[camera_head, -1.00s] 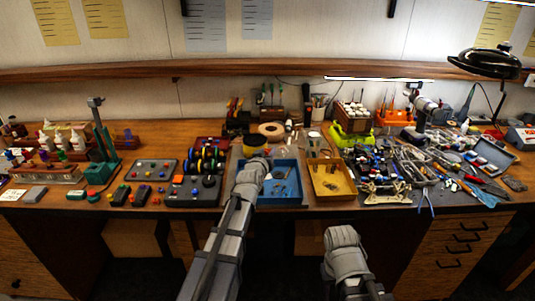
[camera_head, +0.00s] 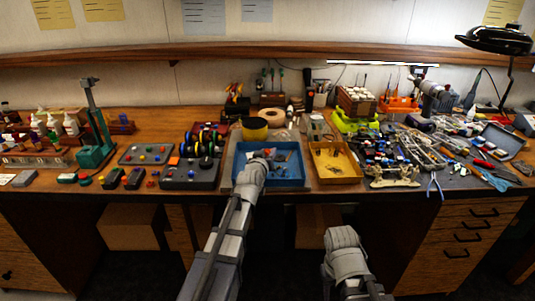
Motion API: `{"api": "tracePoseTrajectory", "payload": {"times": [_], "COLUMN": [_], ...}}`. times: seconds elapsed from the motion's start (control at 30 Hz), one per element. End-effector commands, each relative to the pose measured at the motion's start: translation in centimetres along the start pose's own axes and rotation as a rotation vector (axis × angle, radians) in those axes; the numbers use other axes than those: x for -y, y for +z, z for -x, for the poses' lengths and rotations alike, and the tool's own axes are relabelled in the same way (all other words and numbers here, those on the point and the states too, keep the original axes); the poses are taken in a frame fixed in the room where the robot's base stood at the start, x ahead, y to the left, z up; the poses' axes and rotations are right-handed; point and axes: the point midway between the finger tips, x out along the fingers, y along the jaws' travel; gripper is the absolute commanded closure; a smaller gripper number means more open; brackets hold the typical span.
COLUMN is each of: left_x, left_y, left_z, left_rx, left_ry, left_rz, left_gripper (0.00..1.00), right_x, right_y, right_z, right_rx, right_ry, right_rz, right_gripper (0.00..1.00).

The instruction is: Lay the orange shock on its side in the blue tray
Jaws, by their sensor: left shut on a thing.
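The blue tray (camera_head: 286,182) stands near the front edge of the workbench, with small dark parts in it. My left arm reaches up from below, across the tray's front left part. My left gripper (camera_head: 263,158) is over the tray, and its fingers are small and mostly hidden by my own wrist. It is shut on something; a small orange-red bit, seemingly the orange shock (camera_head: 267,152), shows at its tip. Whether that piece touches the tray floor, and how it is tilted, I cannot tell. My right arm shows low in front of the bench, its gripper out of sight.
A yellow tray (camera_head: 351,179) stands right of the blue tray. A dark board with wheels (camera_head: 190,183) is to the left. Tools and parts crowd the right side.

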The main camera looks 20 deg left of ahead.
Motion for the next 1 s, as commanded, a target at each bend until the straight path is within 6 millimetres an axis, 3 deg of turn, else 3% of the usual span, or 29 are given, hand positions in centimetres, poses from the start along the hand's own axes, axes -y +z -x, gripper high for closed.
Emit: {"api": "tracePoseTrajectory", "payload": {"times": [0.37,0.4,0.7,1.0], "left_x": [0.16,0.16,0.15,0.15], "left_y": [0.60,0.60,0.61,0.62], "left_z": [-0.14,-0.14,-0.13,0.04], "left_rx": [0.000,0.000,0.000,0.000], "left_ry": [0.000,0.000,0.000,0.000], "left_rz": [0.000,0.000,0.000,0.000], "left_gripper": [1.00,0.58,0.26,0.26], "right_x": [0.06,0.06,0.06,0.06], "right_y": [-0.04,-0.04,-0.04,-0.04], "right_z": [-0.64,-0.64,-0.65,-0.60], "right_rx": [0.000,0.000,0.000,0.000], "right_ry": [0.000,0.000,0.000,0.000], "right_rz": [0.000,0.000,0.000,0.000], "right_gripper": [0.55,0.55,0.55,0.55]}}
